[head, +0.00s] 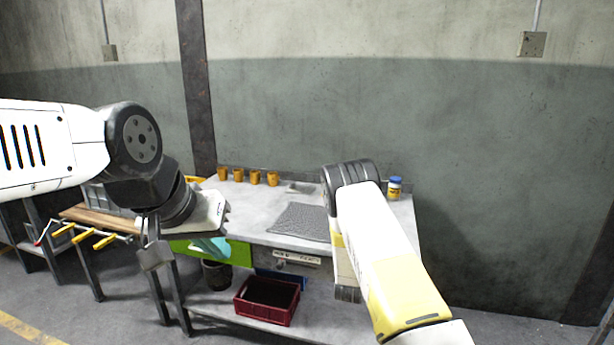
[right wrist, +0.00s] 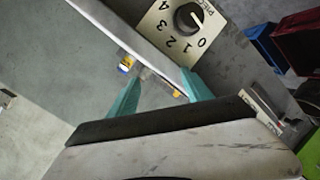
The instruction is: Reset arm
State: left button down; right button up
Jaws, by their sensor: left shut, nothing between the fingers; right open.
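My left gripper (head: 210,249) is in the head view, hanging low in front of the workbench beside a bright green panel. Its teal fingers are closed with nothing between them. My right arm reaches over the bench's right part in the head view, and its gripper is hidden there. In the right wrist view my right gripper (right wrist: 160,92) has its two teal fingers apart and empty. Beyond the fingers is a panel with a black knob (right wrist: 188,18) and printed numbers.
The grey workbench (head: 258,214) holds several orange cups (head: 255,178), a dark textured mat (head: 301,222) and a blue-lidded bottle (head: 394,189). A red crate (head: 267,316) sits on the lower shelf. A rack with yellow-handled tools (head: 82,237) stands at left. Open floor lies at right.

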jog(key=s+a+r+m+g+y, duration=0.15)
jog(key=s+r, duration=0.25)
jog(key=r, duration=0.5)
jog(key=s+a+r+m+g+y, duration=0.1)
jog(key=s+a+r+m+y, duration=0.15)
jog(key=r, duration=0.65)
jog(key=s+a+r+m+g+y, duration=0.15)
jog(key=s+r, duration=0.25)
jog(key=r, duration=0.5)
jog(key=s+r+g, duration=0.1)
jog(key=s+r, duration=0.2)
jog(key=s, duration=0.7)
jog(key=s+r+g+y, duration=0.1)
jog(key=s+r, duration=0.1)
jog(key=s, duration=0.9)
jog(key=s+r+g, duration=0.1)
jog(key=s+r, duration=0.2)
jog(key=s, duration=0.8)
jog(key=shift+r+y, duration=0.35)
